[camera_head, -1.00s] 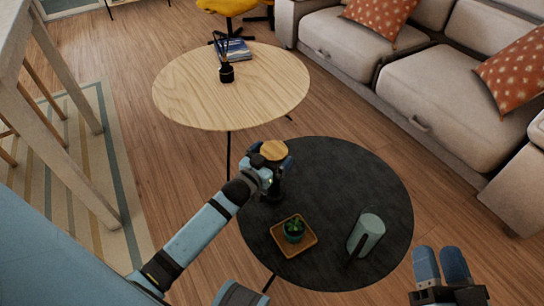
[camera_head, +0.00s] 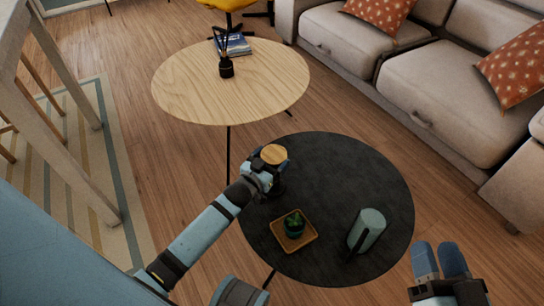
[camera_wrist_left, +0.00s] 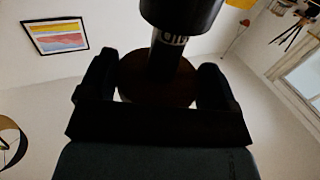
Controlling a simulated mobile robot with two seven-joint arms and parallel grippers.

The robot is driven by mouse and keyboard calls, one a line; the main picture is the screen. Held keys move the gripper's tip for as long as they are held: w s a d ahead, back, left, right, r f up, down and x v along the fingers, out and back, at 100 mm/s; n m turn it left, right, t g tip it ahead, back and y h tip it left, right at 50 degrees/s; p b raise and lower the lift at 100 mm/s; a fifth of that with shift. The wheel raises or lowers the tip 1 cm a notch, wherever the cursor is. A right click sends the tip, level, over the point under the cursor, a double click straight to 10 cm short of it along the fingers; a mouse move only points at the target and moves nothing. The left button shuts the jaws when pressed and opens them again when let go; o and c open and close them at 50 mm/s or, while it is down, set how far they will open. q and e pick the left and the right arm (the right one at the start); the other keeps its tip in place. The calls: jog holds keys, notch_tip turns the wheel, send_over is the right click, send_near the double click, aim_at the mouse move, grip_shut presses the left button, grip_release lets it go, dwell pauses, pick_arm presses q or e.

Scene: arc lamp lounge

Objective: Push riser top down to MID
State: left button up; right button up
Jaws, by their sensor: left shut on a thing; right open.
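The riser shows a round light wooden top (camera_head: 273,154) in the head view, at the back left of the dark round table (camera_head: 350,170). My left gripper (camera_head: 268,167) is shut on the riser top and hides much of the lower riser. In the left wrist view the top looks like a dark brown disc (camera_wrist_left: 150,84) between my left fingers (camera_wrist_left: 157,80). A black stem with pale markings (camera_wrist_left: 170,45) joins it to a wider black part. I cannot read the markings as MID. My right gripper (camera_head: 440,262) is open and empty, off the table's front right.
On the dark table stand a small plant (camera_head: 294,223) on a square wooden tray (camera_head: 278,241) and a grey-green cylinder (camera_head: 371,224) with a black strip. A light wooden table (camera_head: 190,85) stands behind. A sofa (camera_head: 440,100) lies to the right.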

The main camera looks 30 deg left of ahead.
pick_arm(q)
jog(key=o, duration=1.1)
jog(key=s+a+p, duration=0.1)
jog(key=s+p, duration=0.3)
jog(key=s, duration=0.9)
jog(key=shift+s+a, duration=0.3)
jog(key=shift+s, duration=0.1)
pick_arm(e)
jog(key=shift+s+d+r+t+h, duration=0.15)
jog(key=shift+r+t, duration=0.1)
jog(key=shift+r, duration=0.35)
jog(key=shift+w+d+r+t+h, duration=0.1)
jog(key=shift+r+t, duration=0.1)
jog(key=shift+r, duration=0.35)
jog(key=shift+s+d+r+t+h, duration=0.15)
jog(key=shift+r+t, duration=0.1)
jog(key=shift+r, duration=0.35)
